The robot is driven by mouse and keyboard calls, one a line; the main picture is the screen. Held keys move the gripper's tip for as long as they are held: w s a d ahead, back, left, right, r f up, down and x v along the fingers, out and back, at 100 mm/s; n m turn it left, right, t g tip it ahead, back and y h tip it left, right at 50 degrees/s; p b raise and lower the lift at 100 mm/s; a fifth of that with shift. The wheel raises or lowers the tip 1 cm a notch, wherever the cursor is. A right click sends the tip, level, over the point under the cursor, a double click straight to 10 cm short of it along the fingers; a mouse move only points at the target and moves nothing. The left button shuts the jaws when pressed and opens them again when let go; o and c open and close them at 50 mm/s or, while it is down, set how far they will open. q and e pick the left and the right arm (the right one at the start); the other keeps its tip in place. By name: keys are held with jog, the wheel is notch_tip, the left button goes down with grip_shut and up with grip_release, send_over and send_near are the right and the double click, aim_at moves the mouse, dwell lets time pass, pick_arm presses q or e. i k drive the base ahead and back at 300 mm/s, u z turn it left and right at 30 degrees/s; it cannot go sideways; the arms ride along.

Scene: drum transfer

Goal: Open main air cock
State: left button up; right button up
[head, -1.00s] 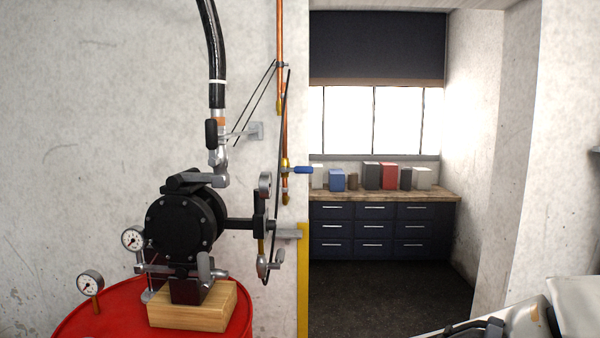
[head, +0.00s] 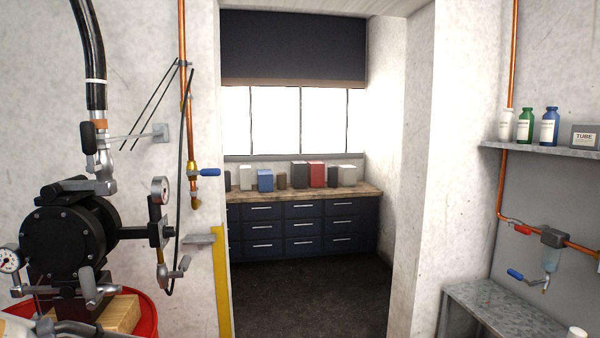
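A cock with a blue lever (head: 209,172) sits on the copper pipe (head: 184,70) on the left wall, its lever pointing right, level. I cannot tell from the picture which one is the main air cock. Neither gripper's fingers show.
A black pump (head: 65,235) stands over a red drum (head: 146,308) at left. A doorway with dark floor (head: 300,295) is open in the middle, with drawers (head: 262,228) beyond. A shelf (head: 545,150) with bottles and a grey bench (head: 500,310) are at right.

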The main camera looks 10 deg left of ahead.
aim_at(204, 171)
jog(key=z, duration=0.65)
jog(key=i, duration=3.05)
jog(key=u, duration=2.7)
